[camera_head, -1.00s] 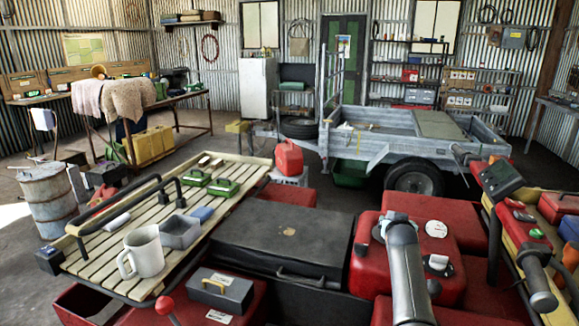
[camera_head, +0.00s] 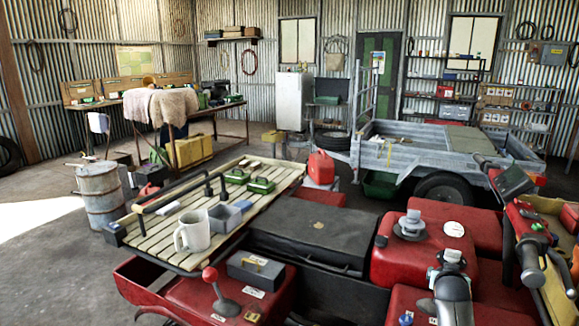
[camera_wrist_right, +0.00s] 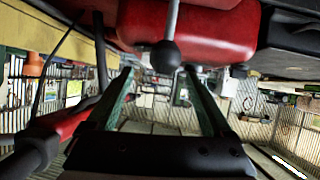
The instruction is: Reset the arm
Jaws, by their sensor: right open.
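My right gripper (camera_wrist_right: 159,72) shows in the right wrist view. Its two dark green fingers stand wide apart with nothing held between them. A dark ball knob on a silver rod (camera_wrist_right: 165,57) shows between the fingertips in the picture, in front of a red body part (camera_wrist_right: 215,30). I cannot tell how far the knob is from the fingers. In the head view, a silver and dark arm-like section (camera_head: 452,285) stands at the bottom right, over the red vehicle; no gripper fingers show there. My left arm and gripper are not in view.
The red quad (camera_head: 395,262) fills the front, with handlebars (camera_head: 527,235) at right and a black seat (camera_head: 310,232). Its slatted rack (camera_head: 165,222) carries a mug (camera_head: 192,232), a grey tin and green boxes. A trailer (camera_head: 430,150) stands behind.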

